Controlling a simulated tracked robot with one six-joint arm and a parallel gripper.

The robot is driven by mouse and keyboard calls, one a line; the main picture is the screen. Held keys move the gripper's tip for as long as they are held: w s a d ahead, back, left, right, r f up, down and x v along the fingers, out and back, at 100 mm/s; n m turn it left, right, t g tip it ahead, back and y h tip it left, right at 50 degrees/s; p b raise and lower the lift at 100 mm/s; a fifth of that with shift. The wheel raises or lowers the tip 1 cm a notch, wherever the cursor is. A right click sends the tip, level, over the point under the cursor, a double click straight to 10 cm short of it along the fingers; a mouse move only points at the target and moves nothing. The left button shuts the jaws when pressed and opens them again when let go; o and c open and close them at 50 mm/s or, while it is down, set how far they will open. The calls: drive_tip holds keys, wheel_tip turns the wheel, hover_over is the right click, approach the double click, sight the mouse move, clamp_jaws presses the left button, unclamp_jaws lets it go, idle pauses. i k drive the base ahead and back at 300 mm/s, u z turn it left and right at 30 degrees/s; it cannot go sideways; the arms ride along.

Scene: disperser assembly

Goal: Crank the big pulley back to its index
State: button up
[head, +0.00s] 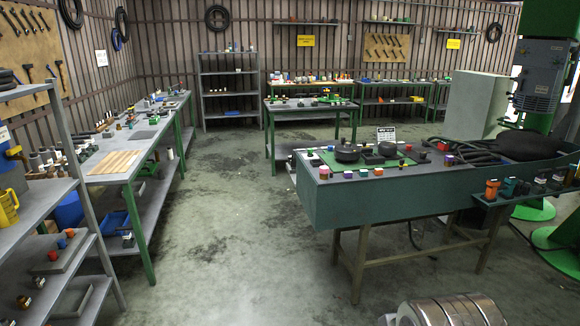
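No part marked as the big pulley can be told for certain. A large dark, rounded, flat-topped thing (528,146) sits at the far right end of the green bench, by the machine's column. A smaller black disc-shaped part (347,152) lies on the left part of the same bench, on a green mat. No crank handle or index mark can be made out at this size. My gripper is not in view.
The green bench (400,200) stands at centre right, with small coloured parts along its edges. A green column machine (540,75) rises behind its right end. Silver cylinders (450,312) show at the bottom edge. Shelves (40,95) and a workbench (105,170) line the left. The floor between is clear.

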sight(341, 152)
drive_tip(key=i, duration=3.55)
